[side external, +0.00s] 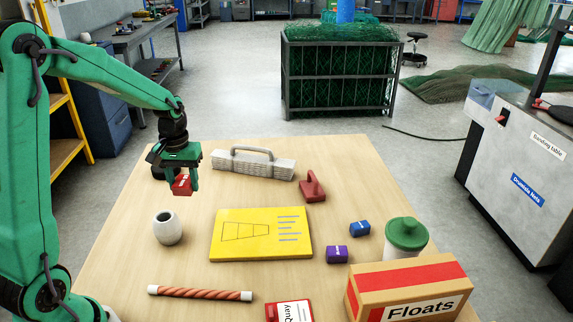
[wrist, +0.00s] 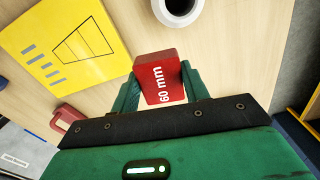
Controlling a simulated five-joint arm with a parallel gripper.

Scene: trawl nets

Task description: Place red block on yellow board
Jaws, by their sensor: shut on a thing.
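A red block (side external: 182,184) is held between the fingers of my gripper (side external: 182,180), above the table near its left back side. In the wrist view the block (wrist: 160,78) sits between both green fingers, its "60 mm" label facing the camera. My gripper (wrist: 161,88) is shut on it. The yellow board (side external: 260,250) lies flat on the table, to the right of and nearer than my gripper in the side view. The board (wrist: 100,72) also shows at upper left in the wrist view.
A white cup (side external: 168,228) stands left of the board. A grey handled tool (side external: 252,163) and a red handled piece (side external: 312,187) lie behind it.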

